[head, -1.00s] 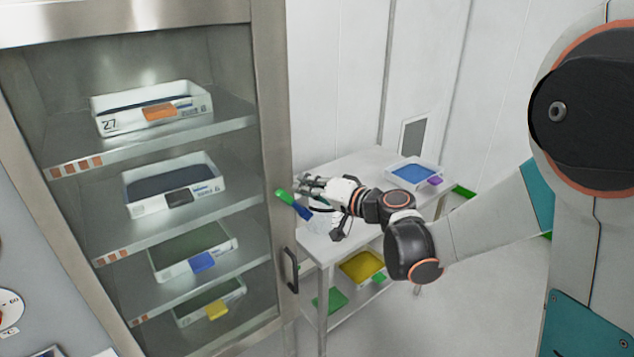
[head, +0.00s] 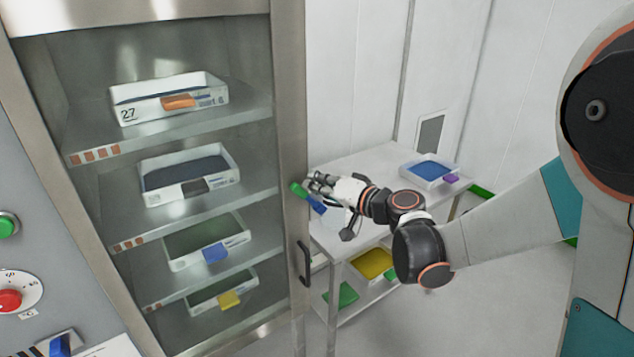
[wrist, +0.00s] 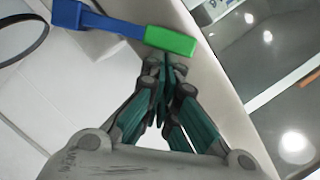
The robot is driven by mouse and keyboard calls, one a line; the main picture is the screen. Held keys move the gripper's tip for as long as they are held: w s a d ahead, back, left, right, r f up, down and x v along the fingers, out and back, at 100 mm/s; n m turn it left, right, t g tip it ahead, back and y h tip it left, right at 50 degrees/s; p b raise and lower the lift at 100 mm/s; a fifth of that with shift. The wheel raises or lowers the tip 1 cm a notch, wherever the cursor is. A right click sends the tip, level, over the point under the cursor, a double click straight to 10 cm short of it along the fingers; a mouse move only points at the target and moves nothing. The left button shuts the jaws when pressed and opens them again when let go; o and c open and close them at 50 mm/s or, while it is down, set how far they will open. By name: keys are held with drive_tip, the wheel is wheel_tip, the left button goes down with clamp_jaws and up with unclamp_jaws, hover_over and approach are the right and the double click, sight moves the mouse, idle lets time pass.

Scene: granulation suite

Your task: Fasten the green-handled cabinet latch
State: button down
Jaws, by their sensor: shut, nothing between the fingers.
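The latch shows at the cabinet's right edge in the head view, with a green handle (head: 298,190) and a blue arm (head: 316,205). The handle slants, its green end up and to the left. In the wrist view the green handle (wrist: 171,41) lies across the top, joined to the blue arm (wrist: 113,25). My gripper (head: 315,182) is shut and empty, its tips close beside the green handle. In the wrist view my gripper's fingertips (wrist: 163,62) are together just below the green handle; I cannot tell whether they touch it. The glass-fronted cabinet (head: 289,120) has its door closed or nearly so.
A black door handle (head: 304,264) sits below the latch. A white table (head: 355,165) stands right of the cabinet, with a blue-filled tray (head: 430,171) on top and a yellow tray (head: 372,264) beneath. Shelves hold several trays. Floor at right is clear.

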sight(284, 206)
drive_tip(key=shift+a, duration=0.1)
drive_tip(key=s+a+f+n, duration=0.1)
drive_tip(key=s+a+f+n+h+b, duration=0.1)
drive_tip(key=n, duration=0.1)
drive_tip(key=a+f+n, duration=0.1)
drive_tip(key=a, duration=0.1)
drive_tip(key=shift+s+n+t+h+b, duration=0.3)
drive_tip(key=shift+s+h+b, duration=0.1)
drive_tip(key=f+n+b, duration=0.1)
drive_tip(key=s+a+f+n+b, duration=0.1)
drive_tip(key=shift+a+f+n+h, duration=0.2)
drive_tip(key=shift+f+n+h, duration=0.1)
drive_tip(key=shift+h, duration=0.1)
drive_tip(key=shift+s+a+f+b, duration=0.1)
drive_tip(key=shift+a+f+b, duration=0.1)
drive_tip(key=shift+f+b, duration=0.2)
drive_tip(key=shift+f, duration=0.1)
wheel_tip(284, 206, up, 4)
drive_tip(key=p, duration=0.3)
drive_tip(key=p+v, duration=0.2)
drive_tip(key=v, duration=0.8)
drive_tip(key=shift+s, duration=0.15)
